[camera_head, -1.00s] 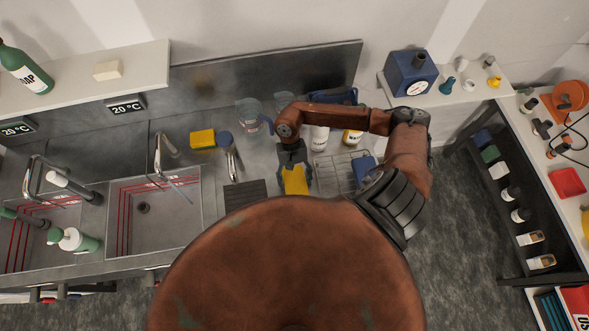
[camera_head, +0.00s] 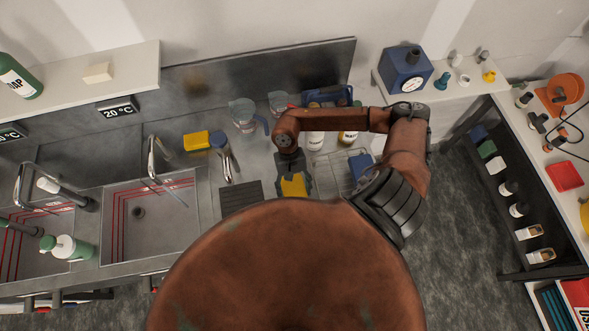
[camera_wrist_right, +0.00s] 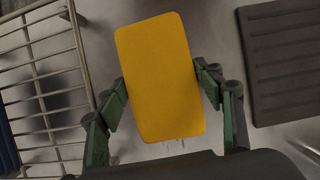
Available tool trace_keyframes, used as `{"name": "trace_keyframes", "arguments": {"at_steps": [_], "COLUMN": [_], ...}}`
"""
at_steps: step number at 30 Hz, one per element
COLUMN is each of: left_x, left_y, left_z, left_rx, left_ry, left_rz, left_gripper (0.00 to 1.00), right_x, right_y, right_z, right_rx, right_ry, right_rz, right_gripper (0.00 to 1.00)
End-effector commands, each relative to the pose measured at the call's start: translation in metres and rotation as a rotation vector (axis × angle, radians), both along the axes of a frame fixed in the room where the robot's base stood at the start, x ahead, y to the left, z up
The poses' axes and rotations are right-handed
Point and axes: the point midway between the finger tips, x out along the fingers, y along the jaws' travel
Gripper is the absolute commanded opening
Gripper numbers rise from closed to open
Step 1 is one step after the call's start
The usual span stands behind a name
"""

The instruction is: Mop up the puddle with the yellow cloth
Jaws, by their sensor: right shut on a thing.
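The yellow cloth (camera_head: 294,187) is a flat, round-cornered rectangle in my right gripper (camera_head: 294,192), low over the steel counter between the dark ribbed mat and the wire rack. In the right wrist view the cloth (camera_wrist_right: 160,70) lies between the two fingers of the gripper (camera_wrist_right: 163,92), which is shut on it. I cannot tell whether the cloth touches the counter. No clear puddle shows; faint streaks show on the steel just below the cloth in the wrist view, and the cloth and arm hide part of the surface. My left gripper is not in view.
The ribbed mat (camera_head: 241,197) lies left of the gripper and the wire rack (camera_head: 334,170) right of it. A tap (camera_head: 222,160), a yellow block (camera_head: 197,141), jugs (camera_head: 243,114) and bottles (camera_head: 315,139) stand nearby. Sinks (camera_head: 150,225) are farther left.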

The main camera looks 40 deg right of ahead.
Motion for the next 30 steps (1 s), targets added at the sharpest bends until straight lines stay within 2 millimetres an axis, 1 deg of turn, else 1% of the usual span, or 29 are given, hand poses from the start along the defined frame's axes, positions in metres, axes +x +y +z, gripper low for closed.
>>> {"name": "trace_keyframes", "arguments": {"at_steps": [10, 17, 27, 30], "left_x": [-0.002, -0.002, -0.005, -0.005], "left_y": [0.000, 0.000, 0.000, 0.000], "left_z": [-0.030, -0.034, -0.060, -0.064], "left_rx": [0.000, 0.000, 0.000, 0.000], "left_ry": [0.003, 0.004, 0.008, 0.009], "left_rz": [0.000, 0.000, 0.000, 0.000], "left_gripper": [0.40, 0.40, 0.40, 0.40], "right_x": [0.025, 0.032, 0.055, 0.060], "right_y": [-0.014, -0.017, -0.030, -0.032], "right_z": [-0.005, -0.003, -0.004, -0.002], "right_rx": [-0.002, -0.001, -0.001, 0.000], "right_ry": [-0.003, -0.003, -0.005, -0.004], "right_rz": [-0.001, -0.001, -0.003, -0.002], "right_gripper": [0.42, 0.42, 0.42, 0.42]}}
